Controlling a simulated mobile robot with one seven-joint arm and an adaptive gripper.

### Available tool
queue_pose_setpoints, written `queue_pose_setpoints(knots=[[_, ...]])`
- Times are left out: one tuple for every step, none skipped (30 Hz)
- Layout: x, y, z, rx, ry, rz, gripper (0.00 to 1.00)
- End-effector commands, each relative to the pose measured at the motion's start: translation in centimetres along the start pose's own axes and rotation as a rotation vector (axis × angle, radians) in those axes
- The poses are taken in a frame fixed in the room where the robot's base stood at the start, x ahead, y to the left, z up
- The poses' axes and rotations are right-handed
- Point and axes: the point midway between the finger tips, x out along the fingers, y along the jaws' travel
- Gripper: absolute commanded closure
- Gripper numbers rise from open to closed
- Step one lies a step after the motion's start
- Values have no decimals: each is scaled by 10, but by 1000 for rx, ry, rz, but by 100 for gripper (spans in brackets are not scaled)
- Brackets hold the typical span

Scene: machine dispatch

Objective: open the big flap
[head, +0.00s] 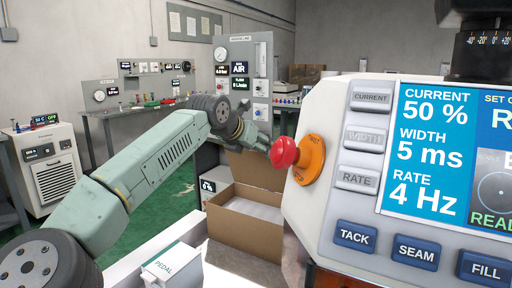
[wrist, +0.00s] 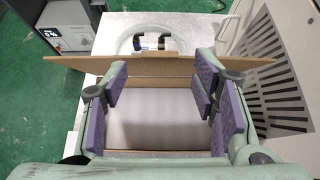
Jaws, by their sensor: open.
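An open cardboard box (head: 243,228) stands below my gripper in the head view, with pale, flat contents inside. A large brown flap (head: 256,170) rises from its far side. In the wrist view this wide flap (wrist: 160,66) spans the picture beyond the box opening. My gripper (wrist: 160,88) is open, with purple pads on both sides of the opening and nothing between them. Its fingertips are close to the flap, but I cannot tell if they touch it. In the head view the gripper end is partly hidden behind the red button.
A welder panel (head: 348,205) with a red button (head: 284,152) stands close on the right. A white pedal box (head: 172,265) is at the front. A vented grey cabinet (wrist: 285,75) flanks the right in the wrist view. Green floor lies open at left.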

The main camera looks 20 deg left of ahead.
Motion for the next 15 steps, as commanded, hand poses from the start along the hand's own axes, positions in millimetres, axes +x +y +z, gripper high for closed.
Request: queue_pose_setpoints(knots=[[0,0,0,0,0,0,47],[0,0,0,0,0,0,47],[0,0,0,0,0,0,47],[0,0,0,0,0,0,47],[-1,0,0,-1,0,0,47],[-2,0,0,0,0,0,47],[-4,0,0,0,0,0,47],[-7,0,0,0,-1,0,47],[-12,1,0,0,-1,1,47],[-17,1,0,-1,0,2,47],[-22,1,0,0,0,2,47],[-30,1,0,0,0,3,47],[-36,2,0,0,-1,4,47],[-43,2,0,0,-1,4,47],[-52,2,0,0,-1,4,47]])
